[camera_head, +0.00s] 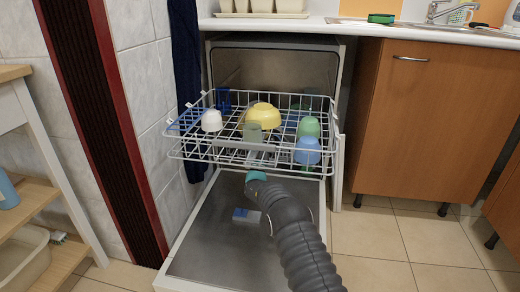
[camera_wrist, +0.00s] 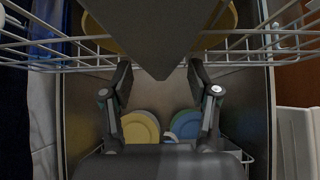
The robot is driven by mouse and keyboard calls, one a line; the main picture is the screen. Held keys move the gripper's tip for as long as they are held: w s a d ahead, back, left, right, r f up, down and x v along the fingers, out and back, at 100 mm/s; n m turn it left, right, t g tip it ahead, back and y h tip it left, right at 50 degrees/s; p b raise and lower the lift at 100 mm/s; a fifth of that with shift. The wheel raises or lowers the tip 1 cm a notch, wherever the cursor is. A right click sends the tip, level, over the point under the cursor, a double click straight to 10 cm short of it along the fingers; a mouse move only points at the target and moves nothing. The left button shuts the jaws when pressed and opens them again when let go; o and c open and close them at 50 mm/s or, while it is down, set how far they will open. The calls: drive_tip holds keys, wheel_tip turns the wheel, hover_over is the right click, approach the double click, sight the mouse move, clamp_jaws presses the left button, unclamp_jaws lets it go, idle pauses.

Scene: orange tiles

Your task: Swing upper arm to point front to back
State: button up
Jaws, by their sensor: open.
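The dishwasher stands open with its upper rack (camera_head: 190,152) pulled out. In the wrist view a dark grey tapered piece (camera_wrist: 154,40), which looks like the upper spray arm, juts below the rack wires (camera_wrist: 75,62), its narrow end toward the middle. Its full length and angle are hidden. My gripper (camera_wrist: 159,70) is open under the rack, with a finger to either side of that piece. I cannot tell whether either finger touches it. In the head view my arm reaches in over the door and the rack hides the fingers.
The rack holds a yellow bowl (camera_head: 264,114), a white cup (camera_head: 212,121), a green cup (camera_head: 309,127) and a blue cup (camera_head: 307,151). Plates (camera_wrist: 140,128) stand lower at the back. The open door (camera_head: 205,250) lies beneath my arm. A cabinet (camera_head: 430,120) stands right.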

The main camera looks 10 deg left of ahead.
drive_tip(key=v, duration=1.1)
